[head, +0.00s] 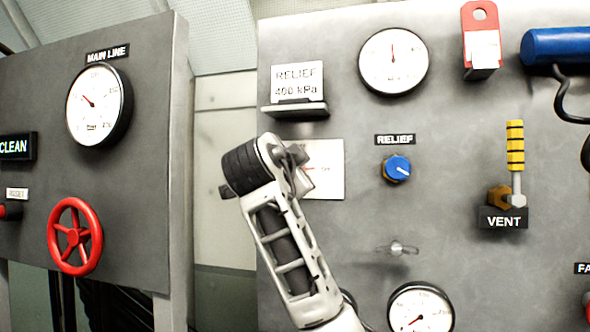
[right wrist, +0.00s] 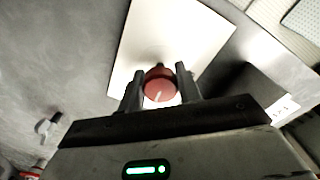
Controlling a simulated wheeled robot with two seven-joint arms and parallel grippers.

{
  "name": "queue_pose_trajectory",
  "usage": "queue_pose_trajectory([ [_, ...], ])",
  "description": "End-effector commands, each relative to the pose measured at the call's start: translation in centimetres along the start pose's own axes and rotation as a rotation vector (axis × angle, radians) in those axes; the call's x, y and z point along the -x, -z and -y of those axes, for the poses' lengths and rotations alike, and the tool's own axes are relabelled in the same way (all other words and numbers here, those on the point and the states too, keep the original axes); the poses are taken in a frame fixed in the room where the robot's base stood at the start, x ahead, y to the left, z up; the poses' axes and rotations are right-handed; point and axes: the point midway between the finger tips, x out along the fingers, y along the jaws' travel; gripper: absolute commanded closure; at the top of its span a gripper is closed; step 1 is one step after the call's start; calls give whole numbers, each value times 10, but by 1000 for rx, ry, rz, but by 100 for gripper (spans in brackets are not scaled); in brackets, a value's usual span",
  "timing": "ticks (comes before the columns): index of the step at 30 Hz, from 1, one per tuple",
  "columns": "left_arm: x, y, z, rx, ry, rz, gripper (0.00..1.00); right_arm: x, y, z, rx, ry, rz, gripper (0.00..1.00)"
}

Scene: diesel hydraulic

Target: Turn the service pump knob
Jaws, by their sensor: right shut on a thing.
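A round red knob (right wrist: 159,88) with a white pointer line sits on a white plate (right wrist: 150,40) in the right wrist view. My right gripper (right wrist: 160,84) has one finger on each side of the knob and is shut on it. In the head view my right arm reaches up to the same white plate (head: 328,188) on the grey panel, and the right gripper (head: 297,168) covers the knob. Part of a red mark and some lettering show on the plate beside the gripper. No service pump label is readable. My left gripper is not in view.
A blue relief knob (head: 397,168) is right of the plate, with a small metal toggle (head: 397,248) below. A ledge (head: 295,110) with a 400 kPa card juts out above the gripper. A vent lever (head: 516,160) stands farther right; a red handwheel (head: 75,236) is left.

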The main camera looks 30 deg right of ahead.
Motion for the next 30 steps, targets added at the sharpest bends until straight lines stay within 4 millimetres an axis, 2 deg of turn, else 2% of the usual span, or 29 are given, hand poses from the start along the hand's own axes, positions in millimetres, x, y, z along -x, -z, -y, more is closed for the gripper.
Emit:
queue_pose_trajectory([
  [14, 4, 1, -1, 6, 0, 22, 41, 0, -1, 0, 402, -3, 4, 89],
  [30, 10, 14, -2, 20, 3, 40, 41, 0, 0, 0, 916, -2, 6, 89],
])
